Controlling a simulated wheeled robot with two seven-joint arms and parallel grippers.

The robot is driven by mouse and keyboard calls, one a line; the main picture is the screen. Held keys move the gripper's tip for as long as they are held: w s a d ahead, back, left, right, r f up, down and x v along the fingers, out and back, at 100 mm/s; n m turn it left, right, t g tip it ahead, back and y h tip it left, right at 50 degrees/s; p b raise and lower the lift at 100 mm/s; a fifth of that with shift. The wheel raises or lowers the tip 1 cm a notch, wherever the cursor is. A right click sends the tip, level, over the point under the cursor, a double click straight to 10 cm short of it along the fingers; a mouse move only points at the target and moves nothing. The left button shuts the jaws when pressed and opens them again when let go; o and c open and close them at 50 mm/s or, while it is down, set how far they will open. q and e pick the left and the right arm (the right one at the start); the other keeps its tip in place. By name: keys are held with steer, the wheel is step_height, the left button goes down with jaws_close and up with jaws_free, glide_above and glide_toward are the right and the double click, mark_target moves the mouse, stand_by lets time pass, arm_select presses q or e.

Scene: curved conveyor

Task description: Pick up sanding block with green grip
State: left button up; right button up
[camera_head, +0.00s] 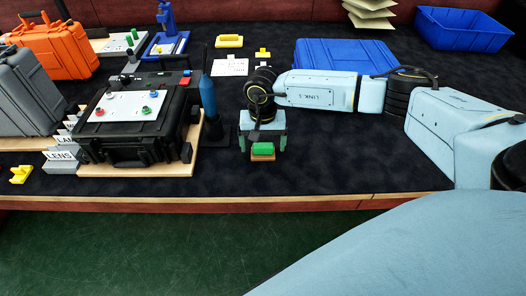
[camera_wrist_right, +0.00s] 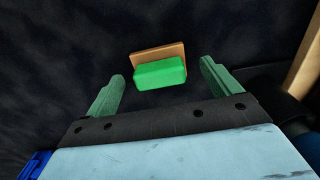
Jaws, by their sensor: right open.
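The sanding block with green grip (camera_head: 263,149) lies on the dark surface near its front edge. It has a tan base and a green grip on top. In the right wrist view the block (camera_wrist_right: 160,73) sits ahead of the fingers, slightly tilted in the picture. My right gripper (camera_head: 263,152) is open above the block, with a finger on either side of it. In the wrist view the two green fingers (camera_wrist_right: 163,82) are apart, and gaps show between them and the block. My left gripper is not in view.
A black case (camera_head: 130,150) with a white panel stands left, beside a blue bottle-like tool (camera_head: 208,97). Blue case (camera_head: 343,54), blue bin (camera_head: 462,28) and orange case (camera_head: 58,52) are farther back. The surface's front edge (camera_head: 300,200) is close; bare surface lies around the block.

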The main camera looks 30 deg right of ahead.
mark_target(263, 145)
steer(key=shift+f, duration=0.85)
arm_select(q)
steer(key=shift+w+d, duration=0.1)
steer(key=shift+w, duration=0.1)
arm_select(e)
steer(key=c, duration=1.1)
step_height(263, 145, up, 9)
steer(key=shift+r+p, duration=0.15)
steer(key=shift+p, duration=0.5)
steer(key=shift+r, duration=0.4)
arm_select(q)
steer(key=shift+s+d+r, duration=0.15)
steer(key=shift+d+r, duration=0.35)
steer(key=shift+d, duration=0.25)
